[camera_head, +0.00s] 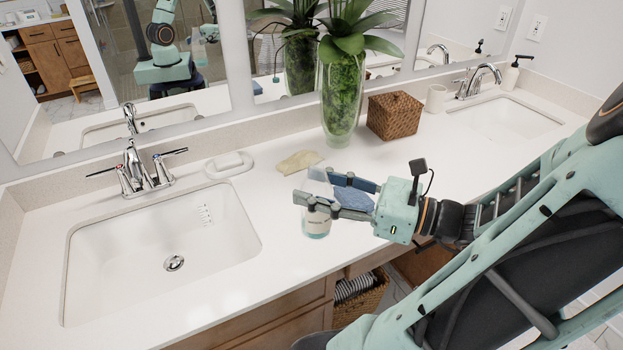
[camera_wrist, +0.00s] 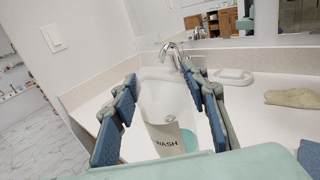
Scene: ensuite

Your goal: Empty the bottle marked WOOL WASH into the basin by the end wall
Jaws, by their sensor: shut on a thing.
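My gripper (camera_head: 316,189) is shut on a bottle (camera_head: 316,222) with a pale label and teal contents. The bottle looks about upright over the counter's front part; I cannot tell whether its base touches the counter. In the wrist view the word WASH shows on the bottle (camera_wrist: 167,143) between the fingers (camera_wrist: 158,115); the rest of the name is not readable. One white basin (camera_head: 160,250) lies left of my gripper, with a side splash and wall beyond its left end. Another basin (camera_head: 505,118) lies at the far right by the right wall. Both look empty.
A white soap dish (camera_head: 229,165), a beige cloth (camera_head: 299,162) and a blue cloth (camera_head: 352,198) lie on the counter. A tall glass vase (camera_head: 342,100) and a wicker box (camera_head: 394,116) stand behind my gripper. Chrome taps (camera_head: 140,165) rise behind the left basin.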

